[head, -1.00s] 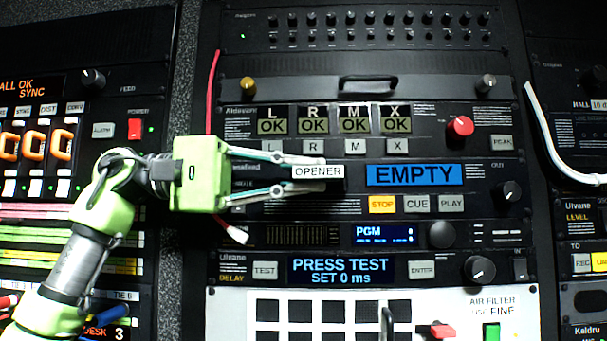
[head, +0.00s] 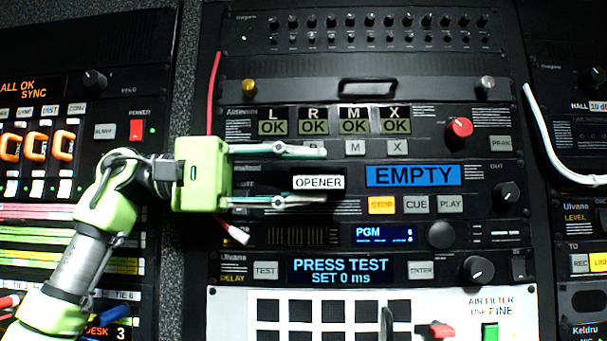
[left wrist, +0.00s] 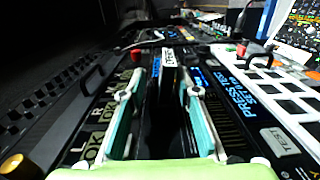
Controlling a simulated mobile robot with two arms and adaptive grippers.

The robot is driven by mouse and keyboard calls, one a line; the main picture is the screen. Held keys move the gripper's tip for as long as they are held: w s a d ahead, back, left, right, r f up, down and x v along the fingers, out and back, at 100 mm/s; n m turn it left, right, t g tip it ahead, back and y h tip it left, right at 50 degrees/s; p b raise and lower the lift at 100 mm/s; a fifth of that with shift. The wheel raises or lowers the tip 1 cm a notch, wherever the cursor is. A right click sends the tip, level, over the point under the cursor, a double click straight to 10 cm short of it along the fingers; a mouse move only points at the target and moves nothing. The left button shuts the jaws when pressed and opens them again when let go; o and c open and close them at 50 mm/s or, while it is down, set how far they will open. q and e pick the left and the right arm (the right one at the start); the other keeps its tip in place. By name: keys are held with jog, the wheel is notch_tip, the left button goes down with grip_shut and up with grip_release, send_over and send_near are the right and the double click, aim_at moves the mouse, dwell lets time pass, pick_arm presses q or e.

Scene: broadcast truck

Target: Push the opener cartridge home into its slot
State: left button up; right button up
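The opener cartridge (head: 318,182) is a dark block with a white "OPENER" label, at the left part of the deck unit whose blue display (head: 413,175) reads "EMPTY". In the left wrist view the cartridge (left wrist: 168,80) stands out from the panel between the fingers. How deep it sits in its slot cannot be told; the slot mouth is hidden. My left gripper (head: 325,175) is open, one finger above and one below the cartridge, with a visible gap on each side. My right gripper is not in view.
Below the display are the STOP (head: 382,205), CUE and PLAY buttons. A row of L, R, M, X buttons lies behind the upper finger. A red cable (head: 213,95) with a white end hangs at the left. A red knob (head: 459,128) protrudes at the upper right.

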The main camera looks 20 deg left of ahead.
pick_arm(q)
jog(key=v, duration=1.2)
